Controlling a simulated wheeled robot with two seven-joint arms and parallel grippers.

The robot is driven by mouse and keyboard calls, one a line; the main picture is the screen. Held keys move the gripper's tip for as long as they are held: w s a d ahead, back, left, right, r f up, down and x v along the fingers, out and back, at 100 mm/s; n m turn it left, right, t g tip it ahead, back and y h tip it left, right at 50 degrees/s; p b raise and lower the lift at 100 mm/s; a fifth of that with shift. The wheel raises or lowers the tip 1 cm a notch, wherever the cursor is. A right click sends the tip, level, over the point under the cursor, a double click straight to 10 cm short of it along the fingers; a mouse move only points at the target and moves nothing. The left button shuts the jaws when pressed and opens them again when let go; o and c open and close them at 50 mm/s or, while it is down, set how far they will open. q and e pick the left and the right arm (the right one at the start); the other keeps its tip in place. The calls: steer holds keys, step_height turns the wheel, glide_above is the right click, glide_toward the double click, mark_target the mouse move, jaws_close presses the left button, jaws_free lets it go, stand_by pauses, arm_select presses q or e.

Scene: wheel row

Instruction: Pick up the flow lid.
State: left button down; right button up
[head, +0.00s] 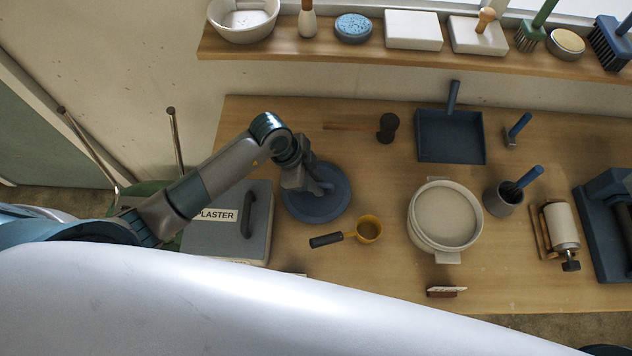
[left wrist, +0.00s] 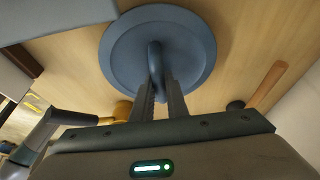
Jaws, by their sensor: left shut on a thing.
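The flow lid, a round dark blue disc (head: 316,211) with a raised bar handle, is at the left middle of the worktable in the head view. The lid also shows at the top of the left wrist view (left wrist: 121,48), with its handle (left wrist: 155,58) running toward my gripper. My left gripper (head: 319,187) is above the lid and shut on its handle. Its two fingers (left wrist: 158,92) lie on either side of the handle in the left wrist view. I cannot tell whether the lid touches the table. My right gripper is not in view.
The grey PLASTER box (head: 225,243) stands close left of the lid. A yellow pan (head: 368,230) lies below right, a mallet (head: 388,128) above. A cream round tub (head: 411,231), dustpan (head: 432,150) and cup (head: 501,204) are further right. A loaded shelf (head: 300,60) runs along the wall.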

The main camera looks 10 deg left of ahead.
arm_select(q)
step_height(320, 180, up, 3)
steer(key=shift+f+p, duration=0.2)
steer(key=shift+p, duration=0.8)
steer(key=w+d+r, duration=0.4)
steer(key=d+r, duration=0.2)
steer(key=d, duration=0.4)
steer(key=shift+w+d+r, duration=0.4)
